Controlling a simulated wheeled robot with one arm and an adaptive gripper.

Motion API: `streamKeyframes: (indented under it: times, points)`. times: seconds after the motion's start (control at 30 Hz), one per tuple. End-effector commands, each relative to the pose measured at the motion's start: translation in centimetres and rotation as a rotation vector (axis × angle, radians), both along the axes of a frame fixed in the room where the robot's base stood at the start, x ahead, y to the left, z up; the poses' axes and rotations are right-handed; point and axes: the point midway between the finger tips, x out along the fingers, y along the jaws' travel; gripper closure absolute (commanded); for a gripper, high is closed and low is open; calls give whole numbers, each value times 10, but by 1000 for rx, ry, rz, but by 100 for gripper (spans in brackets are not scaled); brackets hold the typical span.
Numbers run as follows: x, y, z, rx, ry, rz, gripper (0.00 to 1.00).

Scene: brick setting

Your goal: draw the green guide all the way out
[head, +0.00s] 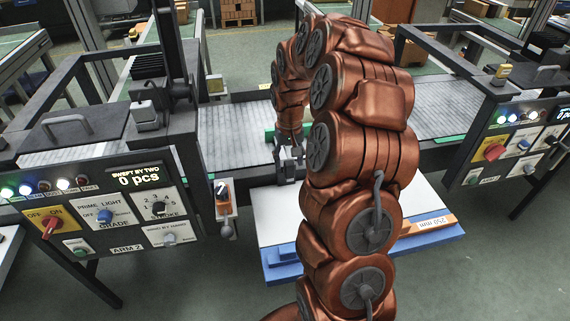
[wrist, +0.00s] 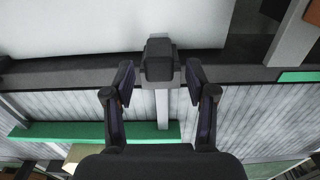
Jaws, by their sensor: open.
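The green guide (wrist: 60,132) is a long green bar lying across the grey ribbed conveyor. In the head view, only a short piece of the green guide (head: 270,134) shows beside my arm. A pale rod (wrist: 162,108) runs from the bar to a dark block-shaped knob (wrist: 159,60) at the conveyor's dark edge rail. My gripper (wrist: 160,72) is open, with one fingertip on each side of the knob. A gap shows on both sides, so neither finger appears to touch it. In the head view, my gripper (head: 289,162) is at the conveyor's near edge, partly hidden by my arm.
A white-topped table with blue sides (head: 275,218) stands below the near edge. A left control panel (head: 110,205) and a right control panel (head: 515,145) flank my arm. A small orange switch box (head: 223,192) sits beside the left panel. The conveyor surface (head: 230,125) looks clear left of my arm.

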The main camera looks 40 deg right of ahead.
Motion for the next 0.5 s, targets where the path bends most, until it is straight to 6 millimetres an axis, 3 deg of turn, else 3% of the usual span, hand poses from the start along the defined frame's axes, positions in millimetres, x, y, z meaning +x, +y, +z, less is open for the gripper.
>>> streamKeyframes:
  times: [0.2,0.5]
  points:
    - [-1,1,-20,0,2,1,44]
    - [0,1,-26,0,-1,2,44]
